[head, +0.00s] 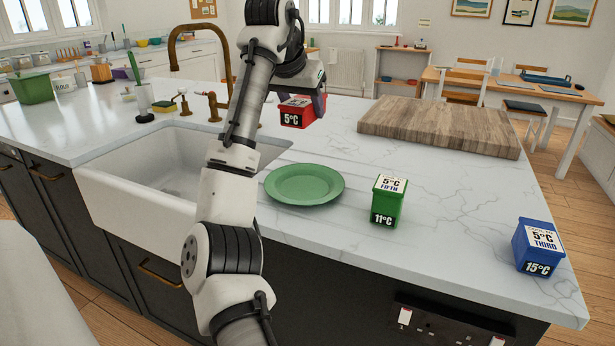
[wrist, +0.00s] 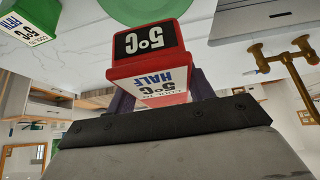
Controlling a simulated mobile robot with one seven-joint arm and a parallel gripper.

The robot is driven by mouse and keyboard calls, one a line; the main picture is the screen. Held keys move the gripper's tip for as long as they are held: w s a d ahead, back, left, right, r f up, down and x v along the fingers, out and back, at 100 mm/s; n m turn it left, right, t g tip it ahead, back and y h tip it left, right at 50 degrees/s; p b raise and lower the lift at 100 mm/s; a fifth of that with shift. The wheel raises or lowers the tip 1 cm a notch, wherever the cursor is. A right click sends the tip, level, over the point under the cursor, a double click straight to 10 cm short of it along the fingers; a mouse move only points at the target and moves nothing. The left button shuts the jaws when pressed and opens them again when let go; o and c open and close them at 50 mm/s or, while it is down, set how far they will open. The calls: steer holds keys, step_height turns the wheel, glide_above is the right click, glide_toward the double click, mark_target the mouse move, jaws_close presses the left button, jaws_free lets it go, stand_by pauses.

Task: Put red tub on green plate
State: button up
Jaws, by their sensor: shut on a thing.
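The red tub (head: 297,112) is held by my gripper (head: 318,100) above the countertop, behind the green plate in the head view. In the wrist view the red tub (wrist: 148,65) fills the middle, with a black "5°C" label and a white "HALF" label, and my gripper (wrist: 160,95) is shut on it. The green plate (head: 305,184) lies flat and empty on the white counter, right of the sink. Part of the green plate (wrist: 140,8) shows at the top of the wrist view. My arm hides part of the sink and counter.
A green tub (head: 386,201) stands right of the plate, and a blue tub (head: 538,246) stands near the counter's right corner. A wooden board (head: 440,124) lies at the back right. The white sink (head: 140,190) and brass tap (head: 190,60) are on the left.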

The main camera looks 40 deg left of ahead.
step_height(320, 180, down, 16)
steer(key=shift+r, duration=0.2)
steer(key=shift+f, duration=0.25)
steer(key=o, duration=1.3)
steer(key=shift+c, duration=0.2)
